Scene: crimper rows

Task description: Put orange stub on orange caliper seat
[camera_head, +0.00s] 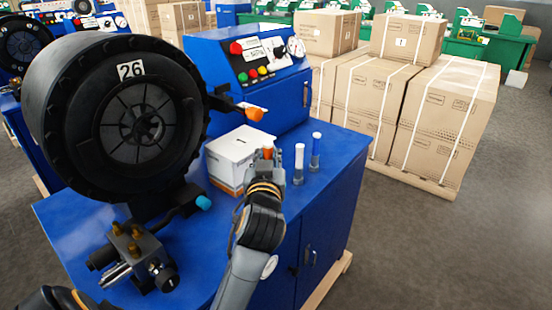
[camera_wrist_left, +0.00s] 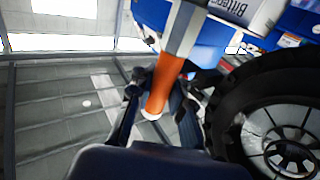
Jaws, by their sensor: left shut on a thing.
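My left gripper (camera_head: 267,155) is shut on the orange stub (camera_head: 268,151), above the blue bench beside a white box. In the left wrist view the orange stub (camera_wrist_left: 160,92) stands out between the two dark fingers (camera_wrist_left: 158,100), with a pale end towards the camera. A dark arm with an orange end (camera_head: 254,114) reaches out from the right side of the black crimper; it looks like the orange caliper seat. The stub is apart from it, lower and a little to the right. My right gripper is out of view.
The black crimper (camera_head: 128,115) marked 26 stands left. A light-blue-ended arm (camera_head: 203,202) sits lower. Cartons (camera_head: 440,120) stand behind.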

